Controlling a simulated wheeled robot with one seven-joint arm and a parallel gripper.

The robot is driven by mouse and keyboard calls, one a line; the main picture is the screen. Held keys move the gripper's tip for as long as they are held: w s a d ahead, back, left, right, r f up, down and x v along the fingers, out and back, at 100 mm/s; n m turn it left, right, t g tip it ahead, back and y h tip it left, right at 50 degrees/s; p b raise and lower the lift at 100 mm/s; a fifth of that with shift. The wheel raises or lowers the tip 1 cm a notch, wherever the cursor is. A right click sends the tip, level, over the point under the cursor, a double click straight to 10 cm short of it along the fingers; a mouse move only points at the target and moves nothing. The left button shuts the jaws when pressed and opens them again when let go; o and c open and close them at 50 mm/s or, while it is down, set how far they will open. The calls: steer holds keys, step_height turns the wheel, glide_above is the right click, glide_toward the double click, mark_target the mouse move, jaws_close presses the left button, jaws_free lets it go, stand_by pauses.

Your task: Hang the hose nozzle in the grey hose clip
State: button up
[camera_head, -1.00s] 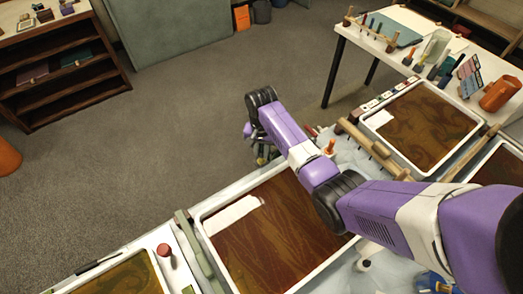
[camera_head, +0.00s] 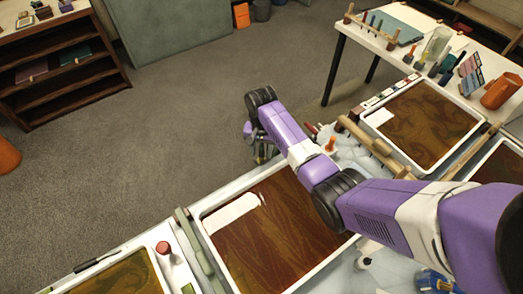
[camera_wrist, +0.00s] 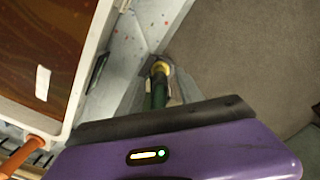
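The hose nozzle, green with a yellow ring (camera_wrist: 158,70), shows in the wrist view between the grey fingers of my gripper (camera_wrist: 160,76). The fingers close in on it from both sides, and it appears held beside the table's edge, over the floor side. In the head view my gripper (camera_head: 263,153) hangs past the table's far edge, mostly hidden behind my purple wrist. I cannot make out the grey hose clip for certain in either view.
A marbling tray (camera_head: 209,243) lies on the table below my arm, and another tray (camera_head: 372,130) stands to the right. Wooden rods (camera_head: 362,138) and an orange-handled tool (camera_head: 330,146) lie near my wrist. Open carpet (camera_head: 180,125) lies beyond the table.

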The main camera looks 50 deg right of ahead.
steer(key=shift+r, duration=0.1)
step_height(320, 180, up, 8)
steer(key=shift+f, duration=0.2)
stand_by(0.3)
steer(key=shift+w, duration=0.1)
